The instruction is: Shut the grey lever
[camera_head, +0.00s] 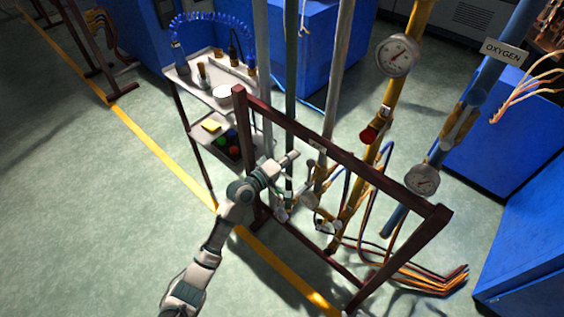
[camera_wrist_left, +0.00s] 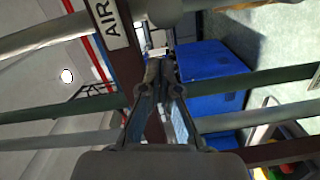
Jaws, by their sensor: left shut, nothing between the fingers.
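My left arm reaches in from the lower left in the head view, and its gripper (camera_head: 288,158) is at the upright pipes behind the dark red frame. The gripper also shows in the left wrist view (camera_wrist_left: 163,72), with its two fingers together and nothing between them. Grey pipes (camera_head: 342,62) stand close to the gripper. In the left wrist view a grey pipe (camera_wrist_left: 45,36) runs beside a white AIR label (camera_wrist_left: 107,20). I cannot clearly make out the grey lever among the pipe fittings.
The dark red frame (camera_head: 335,152) stands around the pipes. A yellow pipe with a gauge (camera_head: 398,54) and a red knob (camera_head: 369,135), and a blue OXYGEN pipe (camera_head: 478,88), stand to the right. A tool cart (camera_head: 190,75) is behind. The floor at left is clear.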

